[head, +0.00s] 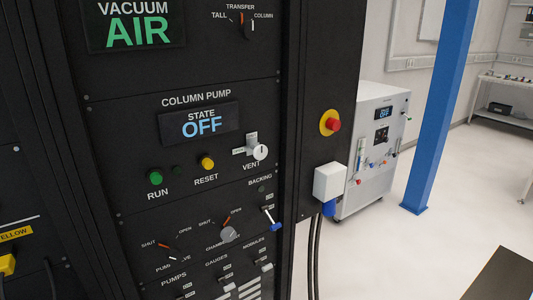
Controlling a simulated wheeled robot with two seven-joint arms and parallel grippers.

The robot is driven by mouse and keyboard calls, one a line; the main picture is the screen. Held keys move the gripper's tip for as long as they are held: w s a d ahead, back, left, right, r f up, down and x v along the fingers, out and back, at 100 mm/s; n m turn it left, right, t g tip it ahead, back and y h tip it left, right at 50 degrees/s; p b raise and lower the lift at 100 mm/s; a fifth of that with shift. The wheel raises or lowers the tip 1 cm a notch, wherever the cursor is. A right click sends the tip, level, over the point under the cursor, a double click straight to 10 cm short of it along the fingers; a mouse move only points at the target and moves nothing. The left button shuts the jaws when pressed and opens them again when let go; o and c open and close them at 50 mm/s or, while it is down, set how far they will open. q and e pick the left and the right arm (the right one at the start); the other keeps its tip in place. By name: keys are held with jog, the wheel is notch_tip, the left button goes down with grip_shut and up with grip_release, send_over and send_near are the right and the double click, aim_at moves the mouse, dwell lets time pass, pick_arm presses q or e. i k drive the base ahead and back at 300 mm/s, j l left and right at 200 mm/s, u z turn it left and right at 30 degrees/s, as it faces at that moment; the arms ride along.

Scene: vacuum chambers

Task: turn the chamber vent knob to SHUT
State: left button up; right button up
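On the black panel, a grey knob (228,234) sits low in the middle, above a partly covered label that begins "CHAM". SHUT is printed to its upper left and OPEN to its upper right. An orange mark shows at its upper edge, toward the OPEN side; the exact pointing is too small to tell. To its left is a similar knob (172,255) with a partly covered label that begins "PUM", its orange mark toward SHUT. Neither of my grippers is in view, and nothing touches the knobs.
Above are a VENT lever with a white round end (260,152), a green RUN button (155,177) and a yellow RESET button (206,162). A blue-tipped BACKING toggle (276,226) sticks out right of the grey knob. A red stop button (333,124) and white box (330,182) are further right.

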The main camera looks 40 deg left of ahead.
aim_at(228, 234)
jog(key=u, duration=0.45)
jog(key=j+u, duration=0.1)
jog(key=u, duration=0.35)
jog(key=i+u, duration=0.1)
jog(key=u, duration=0.35)
jog(key=i+u, duration=0.1)
jog(key=u, duration=0.35)
